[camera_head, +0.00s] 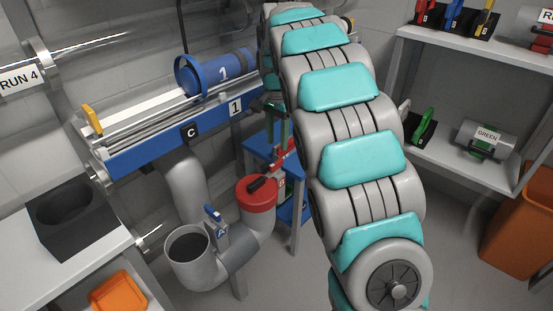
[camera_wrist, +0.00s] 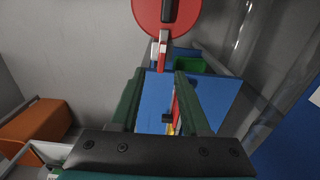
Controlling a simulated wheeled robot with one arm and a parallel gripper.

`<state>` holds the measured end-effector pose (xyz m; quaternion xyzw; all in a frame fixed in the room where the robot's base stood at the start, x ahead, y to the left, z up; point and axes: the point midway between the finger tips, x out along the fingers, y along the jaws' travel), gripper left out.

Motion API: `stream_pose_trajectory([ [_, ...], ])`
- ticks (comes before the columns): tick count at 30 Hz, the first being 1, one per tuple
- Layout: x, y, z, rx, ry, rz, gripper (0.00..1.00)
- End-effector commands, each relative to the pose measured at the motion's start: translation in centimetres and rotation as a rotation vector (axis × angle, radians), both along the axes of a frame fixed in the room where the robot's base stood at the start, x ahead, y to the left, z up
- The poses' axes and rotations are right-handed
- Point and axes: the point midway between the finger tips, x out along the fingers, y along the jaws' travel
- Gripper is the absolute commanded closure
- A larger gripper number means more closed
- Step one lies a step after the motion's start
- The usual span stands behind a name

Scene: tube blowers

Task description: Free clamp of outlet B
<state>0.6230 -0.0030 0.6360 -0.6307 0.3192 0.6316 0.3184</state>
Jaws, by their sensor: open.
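A red clamp lever (camera_head: 284,158) sticks up beside the cap. In the wrist view the red cap (camera_wrist: 150,14) is at the top, and the clamp's red and pale lever (camera_wrist: 162,50) points down from it towards my fingertips. My gripper (camera_wrist: 160,74) is open, its dark green fingers apart, with the lever's end just ahead of the gap. I cannot tell whether they touch. My arm hides most of the gripper in the head view.
An open grey pipe end (camera_head: 188,246) with a blue lever (camera_head: 212,213) stands left of the cap. A blue table (camera_head: 258,148) lies behind the cap. Shelves (camera_head: 455,160) and an orange bin (camera_head: 522,235) stand right.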

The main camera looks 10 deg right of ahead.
Motion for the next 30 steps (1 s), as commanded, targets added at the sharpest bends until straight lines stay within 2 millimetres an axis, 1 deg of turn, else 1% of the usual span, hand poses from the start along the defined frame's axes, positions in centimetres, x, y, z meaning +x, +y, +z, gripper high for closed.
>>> stream_pose_trajectory([
  [3,0.4,0.1,-0.4,0.001,0.0,-0.008,0.54],
  [8,0.4,0.1,-1.6,0.001,0.002,-0.008,0.54],
  [18,0.3,0.1,-6.5,-0.001,0.001,-0.007,0.54],
  [21,0.3,0.1,-7.5,0.0,0.004,-0.007,0.54],
  [24,0.3,0.1,-7.9,0.0,0.0,-0.007,0.54],
  [30,0.4,0.1,-7.9,0.0,-0.001,-0.006,0.55],
])
